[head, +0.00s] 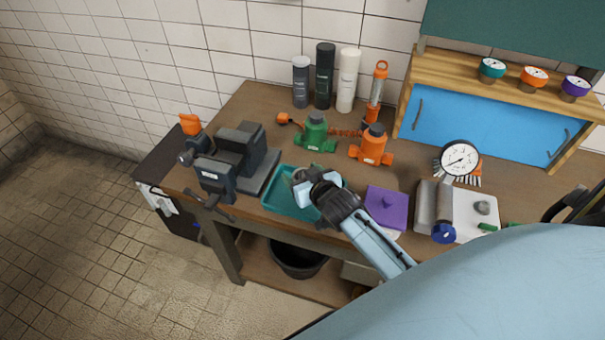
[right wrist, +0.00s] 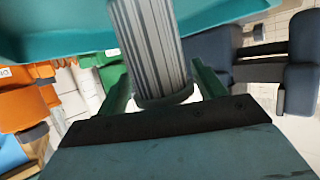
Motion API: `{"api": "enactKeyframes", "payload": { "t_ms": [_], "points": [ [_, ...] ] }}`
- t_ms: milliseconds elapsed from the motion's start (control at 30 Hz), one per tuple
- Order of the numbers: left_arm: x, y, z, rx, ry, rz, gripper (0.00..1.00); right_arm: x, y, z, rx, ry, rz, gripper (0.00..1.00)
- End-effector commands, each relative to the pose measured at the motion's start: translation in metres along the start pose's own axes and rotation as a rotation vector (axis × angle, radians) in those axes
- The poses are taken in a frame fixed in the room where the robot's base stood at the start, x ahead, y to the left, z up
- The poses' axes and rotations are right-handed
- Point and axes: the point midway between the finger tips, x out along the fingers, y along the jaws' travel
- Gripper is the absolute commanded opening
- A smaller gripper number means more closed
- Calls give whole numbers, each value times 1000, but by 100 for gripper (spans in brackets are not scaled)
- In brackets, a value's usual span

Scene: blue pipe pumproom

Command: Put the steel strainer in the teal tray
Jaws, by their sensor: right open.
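The steel strainer (right wrist: 150,50) is a grey ribbed cylinder between the two fingers of my right gripper (right wrist: 163,85) in the right wrist view. The teal tray (right wrist: 60,25) shows beyond it there. In the head view the tray (head: 277,203) lies at the table's front edge, and my right gripper (head: 307,184) is over it. A small grey part of the strainer (head: 299,174) shows at the fingers; the rest is hidden. The right gripper is open around the strainer. I cannot tell whether the strainer touches the tray floor. My left gripper is out of view.
A dark vise (head: 235,160) stands left of the tray. A green valve (head: 315,135) and an orange valve (head: 371,147) stand behind it. A purple block (head: 386,207) is close on the right. A black bucket (head: 298,260) sits under the table.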

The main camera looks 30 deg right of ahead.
Motion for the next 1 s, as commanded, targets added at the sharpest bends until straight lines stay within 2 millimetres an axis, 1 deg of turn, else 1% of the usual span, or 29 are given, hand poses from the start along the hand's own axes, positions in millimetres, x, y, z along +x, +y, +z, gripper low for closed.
{"api": "enactKeyframes", "payload": {
  "t_ms": [167, 267, 367, 600, 700, 833, 1000],
  "points": [
    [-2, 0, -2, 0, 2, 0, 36, -2, 0, -4, -1, 1, 0, 69],
    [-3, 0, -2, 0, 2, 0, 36, -10, 0, -3, 0, 0, 0, 69],
    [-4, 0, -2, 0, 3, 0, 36, -26, 0, -2, 1, -2, 0, 69],
    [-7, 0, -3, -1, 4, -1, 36, -76, 0, -2, 1, -2, -1, 69],
    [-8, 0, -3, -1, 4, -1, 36, -94, 0, -2, 1, -1, 0, 69],
    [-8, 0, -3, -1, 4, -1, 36, -111, 0, -2, 1, -2, 0, 69],
    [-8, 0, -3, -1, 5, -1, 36, -120, 0, -3, 0, -1, 0, 69]
  ]
}}
